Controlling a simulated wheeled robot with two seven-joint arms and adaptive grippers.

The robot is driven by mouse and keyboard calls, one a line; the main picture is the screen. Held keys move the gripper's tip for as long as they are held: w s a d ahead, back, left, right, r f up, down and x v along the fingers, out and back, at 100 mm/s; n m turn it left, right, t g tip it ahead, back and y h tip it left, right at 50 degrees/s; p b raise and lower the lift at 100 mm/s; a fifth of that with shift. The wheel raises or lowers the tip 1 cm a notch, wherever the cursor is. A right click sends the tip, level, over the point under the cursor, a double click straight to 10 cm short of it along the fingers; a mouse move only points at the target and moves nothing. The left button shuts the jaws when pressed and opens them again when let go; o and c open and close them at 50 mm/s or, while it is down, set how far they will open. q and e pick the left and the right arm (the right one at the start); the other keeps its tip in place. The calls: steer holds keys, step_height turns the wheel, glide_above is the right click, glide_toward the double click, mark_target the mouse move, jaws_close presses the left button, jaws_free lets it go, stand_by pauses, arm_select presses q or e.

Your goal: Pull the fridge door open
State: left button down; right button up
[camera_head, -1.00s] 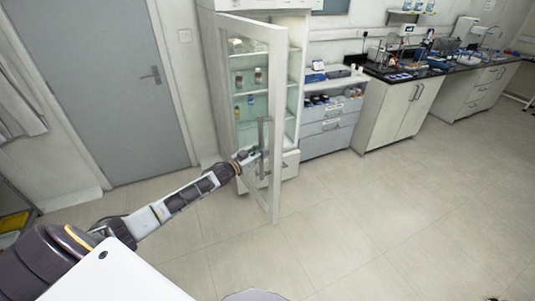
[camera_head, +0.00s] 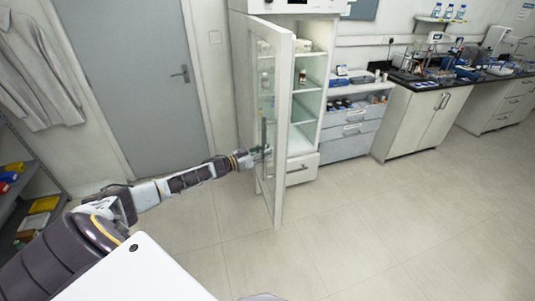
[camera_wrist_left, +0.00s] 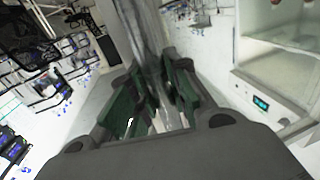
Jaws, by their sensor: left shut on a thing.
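The fridge (camera_head: 305,108) is a white cabinet with glass shelves and several small bottles inside. Its door (camera_head: 284,130) has a white frame and a glass pane and stands wide open, swung out toward me. The vertical grey handle (camera_head: 264,135) is on the door. My left gripper (camera_head: 264,153) reaches the handle from the left and is shut on it. In the left wrist view the handle (camera_wrist_left: 146,45) runs between the green-padded fingers of my left gripper (camera_wrist_left: 155,95). My right gripper does not show.
A grey drawer unit (camera_head: 352,140) stands right of the fridge, then a black-topped bench (camera_head: 430,85) with lab equipment. A grey room door (camera_head: 135,80) is behind my left arm. A shelf with coloured bins (camera_head: 42,205) is at far left. The floor (camera_head: 370,230) in front is clear.

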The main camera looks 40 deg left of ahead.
arm_select(q)
steer(key=shift+s+d+f, duration=0.15)
steer(key=shift+d+f, duration=0.05)
steer(key=shift+f, duration=0.05)
steer(key=c, duration=1.4)
jaws_free()
steer(key=shift+c, duration=0.2)
steer(key=shift+o, duration=0.6)
steer(key=shift+r, duration=0.2)
steer(key=shift+a, duration=0.1)
steer(key=shift+s+a, duration=0.1)
steer(key=shift+a, duration=0.05)
steer(key=v, duration=1.1)
steer(key=shift+s, duration=0.3)
